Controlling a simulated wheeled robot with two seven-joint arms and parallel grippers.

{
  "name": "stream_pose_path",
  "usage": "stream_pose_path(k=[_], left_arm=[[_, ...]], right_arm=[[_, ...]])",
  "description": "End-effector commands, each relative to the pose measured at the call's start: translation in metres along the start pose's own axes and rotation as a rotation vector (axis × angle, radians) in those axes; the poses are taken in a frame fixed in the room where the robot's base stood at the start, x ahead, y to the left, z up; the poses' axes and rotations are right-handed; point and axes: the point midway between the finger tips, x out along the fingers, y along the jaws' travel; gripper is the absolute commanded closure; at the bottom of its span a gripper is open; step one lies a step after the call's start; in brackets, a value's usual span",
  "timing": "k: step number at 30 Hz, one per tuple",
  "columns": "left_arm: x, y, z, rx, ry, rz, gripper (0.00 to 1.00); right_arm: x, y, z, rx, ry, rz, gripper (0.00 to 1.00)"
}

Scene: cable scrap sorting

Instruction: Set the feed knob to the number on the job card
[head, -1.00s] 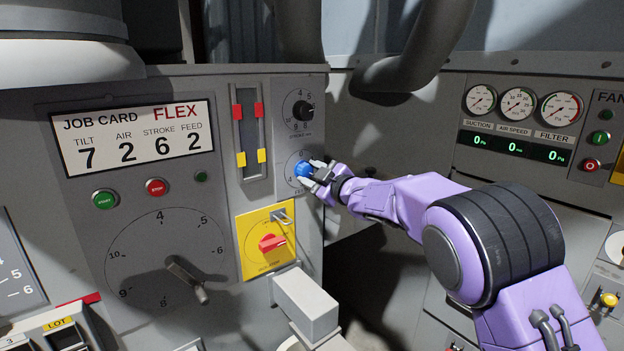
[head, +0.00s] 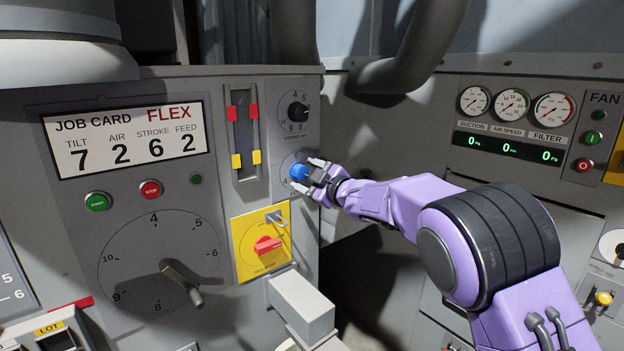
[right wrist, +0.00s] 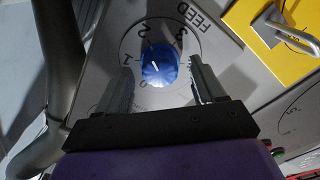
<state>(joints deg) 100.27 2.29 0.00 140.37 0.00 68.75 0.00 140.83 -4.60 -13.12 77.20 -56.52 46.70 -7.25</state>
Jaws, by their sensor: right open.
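The job card (head: 127,140) reads FLEX, with tilt 7, air 2, stroke 6 and feed 2. The blue feed knob (head: 299,172) is on the panel's right edge, below the stroke dial. In the right wrist view the feed knob (right wrist: 158,67) sits between the finger tips, with gaps on both sides. Its short white line points up-left, roughly between 1 and 2; the exact setting is hard to tell. My right gripper (head: 306,173) is open around the knob; it also shows in the right wrist view (right wrist: 161,75). My left gripper is out of view.
The black stroke knob (head: 299,111) is just above. A yellow plate with a red switch (head: 268,244) and metal hasp is just below. A grey box-shaped part (head: 302,306) juts out lower down. The fan panel (head: 530,130) stands to the right.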

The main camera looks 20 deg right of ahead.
Motion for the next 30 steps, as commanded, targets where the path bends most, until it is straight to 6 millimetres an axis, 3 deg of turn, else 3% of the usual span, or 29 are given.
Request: stream_pose_path(k=[9, 15, 30], left_arm=[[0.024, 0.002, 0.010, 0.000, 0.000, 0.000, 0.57], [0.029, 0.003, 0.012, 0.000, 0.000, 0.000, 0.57], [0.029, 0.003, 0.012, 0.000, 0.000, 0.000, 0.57]], right_arm=[[-0.068, -0.002, 0.002, 0.000, 0.000, 0.003, 0.31], [-0.098, -0.001, 0.001, -0.001, 0.001, 0.001, 0.31], [-0.102, 0.000, 0.000, -0.001, 0.000, 0.000, 0.31]])
